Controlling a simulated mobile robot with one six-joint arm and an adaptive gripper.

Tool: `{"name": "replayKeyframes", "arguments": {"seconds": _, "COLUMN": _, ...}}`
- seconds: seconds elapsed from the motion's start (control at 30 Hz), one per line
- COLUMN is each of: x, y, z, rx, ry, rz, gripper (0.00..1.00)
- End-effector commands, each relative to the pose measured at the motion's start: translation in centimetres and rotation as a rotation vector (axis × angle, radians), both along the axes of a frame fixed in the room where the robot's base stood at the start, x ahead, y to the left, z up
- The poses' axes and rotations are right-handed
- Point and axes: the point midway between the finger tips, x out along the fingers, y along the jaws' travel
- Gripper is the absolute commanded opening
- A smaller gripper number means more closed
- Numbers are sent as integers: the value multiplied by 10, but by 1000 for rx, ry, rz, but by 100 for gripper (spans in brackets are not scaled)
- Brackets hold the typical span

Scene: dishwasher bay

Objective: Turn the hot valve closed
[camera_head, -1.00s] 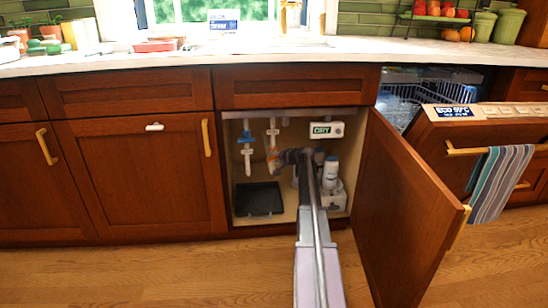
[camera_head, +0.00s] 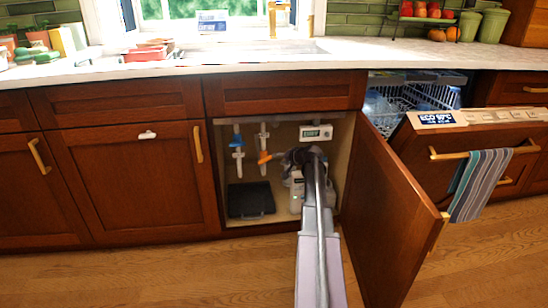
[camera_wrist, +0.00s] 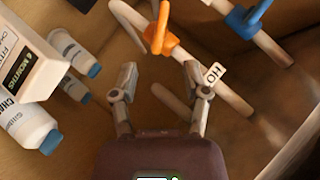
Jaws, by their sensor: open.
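The hot valve has an orange handle (camera_head: 264,157) on a white vertical pipe inside the open sink cabinet. My gripper (camera_wrist: 162,82) is open and empty. Its two fingers point toward the pipe, with the orange handle just beyond them and apart from them. In the head view my gripper (camera_head: 285,158) is just right of the orange handle, its fingertips hard to make out.
A blue-handled valve (camera_head: 237,141) is on the pipe to the left. Bottles (camera_wrist: 30,125) and a white filter box (camera_wrist: 32,65) stand close to my gripper. A black tray (camera_head: 250,199) is on the cabinet floor. The open cabinet door (camera_head: 392,215) stands right of my arm.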

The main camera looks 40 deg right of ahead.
Motion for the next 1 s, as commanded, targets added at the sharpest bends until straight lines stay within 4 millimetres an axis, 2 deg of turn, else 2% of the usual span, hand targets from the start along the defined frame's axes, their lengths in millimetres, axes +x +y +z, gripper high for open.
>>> {"name": "replayKeyframes", "arguments": {"seconds": 0.1, "x": -14, "y": 0, "z": 10, "rx": 0, "ry": -1, "rz": -1, "gripper": 60}}
{"name": "replayKeyframes", "arguments": {"seconds": 0.3, "x": -27, "y": -2, "z": 15, "rx": 1, "ry": 0, "rz": -1, "gripper": 60}}
{"name": "replayKeyframes", "arguments": {"seconds": 0.73, "x": -30, "y": -2, "z": 16, "rx": 0, "ry": -1, "rz": 0, "gripper": 60}}
{"name": "replayKeyframes", "arguments": {"seconds": 0.93, "x": -28, "y": 0, "z": 16, "rx": -10, "ry": 14, "rz": 2, "gripper": 0}}
{"name": "replayKeyframes", "arguments": {"seconds": 1.0, "x": -26, "y": 3, "z": 15, "rx": -25, "ry": 33, "rz": 4, "gripper": 0}}
